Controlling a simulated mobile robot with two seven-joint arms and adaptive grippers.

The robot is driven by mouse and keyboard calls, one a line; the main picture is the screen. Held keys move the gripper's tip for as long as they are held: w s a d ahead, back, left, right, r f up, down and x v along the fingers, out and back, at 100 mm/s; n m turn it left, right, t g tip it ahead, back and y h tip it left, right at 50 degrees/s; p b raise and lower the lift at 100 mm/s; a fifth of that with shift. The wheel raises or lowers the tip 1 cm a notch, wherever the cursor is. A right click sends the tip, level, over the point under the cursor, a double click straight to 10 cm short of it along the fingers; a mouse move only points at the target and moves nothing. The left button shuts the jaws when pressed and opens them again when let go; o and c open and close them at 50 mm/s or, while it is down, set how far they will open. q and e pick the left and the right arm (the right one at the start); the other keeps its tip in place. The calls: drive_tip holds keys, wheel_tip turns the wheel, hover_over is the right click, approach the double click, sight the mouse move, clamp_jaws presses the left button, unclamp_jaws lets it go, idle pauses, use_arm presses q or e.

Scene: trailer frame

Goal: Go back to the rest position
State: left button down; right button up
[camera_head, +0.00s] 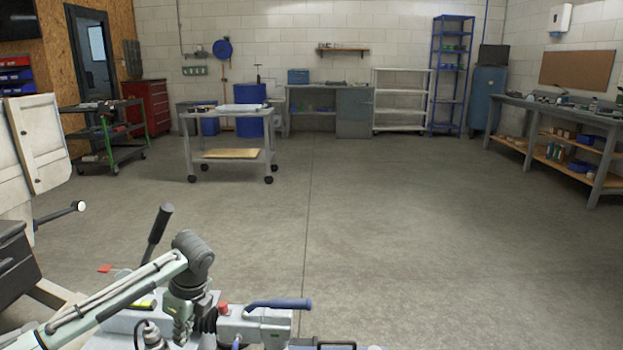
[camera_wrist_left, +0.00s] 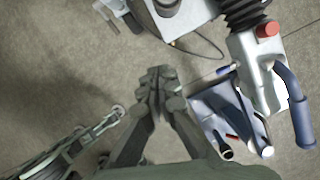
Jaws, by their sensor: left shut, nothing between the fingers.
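My left arm comes in from the lower left in the head view, and its left gripper (camera_head: 183,328) points down. In the wrist view the dark fingers of the left gripper (camera_wrist_left: 156,82) are together with nothing between them. The gripper is just left of a grey coupling (camera_head: 258,325) with a blue handle (camera_head: 280,304), a red cap and black bellows. The coupling (camera_wrist_left: 245,52) also shows at the right of the wrist view, apart from the fingers. My right gripper is not in view.
A black lever (camera_head: 157,232) rises behind my wrist. A white panelled body (camera_head: 38,145) stands at left. A wheeled cart (camera_head: 230,145) stands further back, and a workbench (camera_head: 565,120) lines the right wall. The middle floor (camera_head: 400,220) is clear.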

use_arm(q)
drive_tip(key=s+a+f+n+h, duration=0.1)
drive_tip(key=s+a+f+n, duration=0.25)
drive_tip(key=f, duration=0.55)
drive_tip(key=s+a+f+n, duration=0.2)
drive_tip(key=s+f+n, duration=0.3)
drive_tip(key=f, duration=0.4)
drive_tip(key=s+a+f+n+t+y, duration=0.1)
drive_tip(key=s+a+f+n, duration=0.35)
drive_tip(key=s+a, duration=0.55)
drive_tip(key=s+a+f+n+t+y, duration=0.15)
drive_tip(key=s+a+f+n, duration=0.4)
drive_tip(key=s, duration=0.55)
drive_tip(key=s+d+f+h, duration=0.1)
drive_tip(key=d+f, duration=0.2)
drive_tip(key=d, duration=0.7)
drive_tip(key=s+d+f+n+g+h, duration=0.1)
drive_tip(key=d+f+h, duration=0.1)
drive_tip(key=d, duration=0.8)
drive_tip(key=shift+s+f, duration=0.3)
drive_tip(key=shift+f, duration=0.45)
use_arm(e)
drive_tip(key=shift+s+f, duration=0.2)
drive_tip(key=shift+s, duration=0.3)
use_arm(q)
drive_tip(key=shift+h, duration=0.25)
